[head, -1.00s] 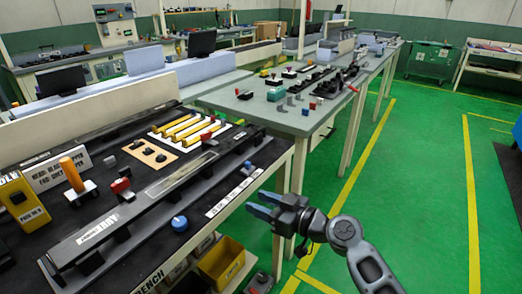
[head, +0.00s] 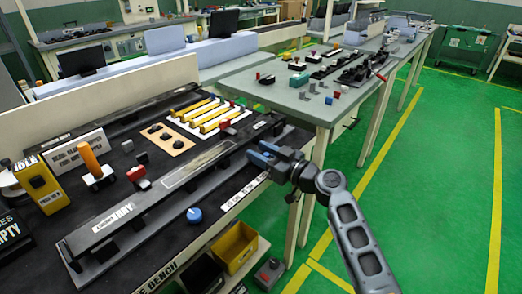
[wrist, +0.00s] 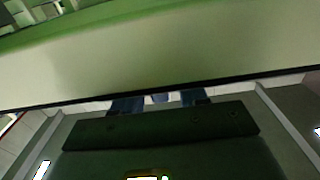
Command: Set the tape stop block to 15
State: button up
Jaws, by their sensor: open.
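A long dark rail (head: 125,215) runs along the front of the bench, with a pale strip (head: 198,164) beside it. A red block on a pale base (head: 137,173) sits behind the rail. Another red block (head: 227,128) sits farther right, near the yellow bars. I cannot tell which is the tape stop block, and no scale number is readable. My gripper (head: 262,154) is open and empty at the bench's right front end, close to the rail's far end. Its blue fingertips also show in the wrist view (wrist: 160,103), against a pale edge.
A blue knob (head: 194,215) is on the bench front. An orange-handled tool (head: 92,160), a yellow box (head: 42,186) and several yellow bars (head: 205,113) stand behind the rail. A yellow bin (head: 235,247) sits below. Green floor (head: 440,190) is open to the right.

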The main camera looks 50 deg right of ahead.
jog(key=shift+w, duration=0.1)
grip_shut()
dwell(0.3)
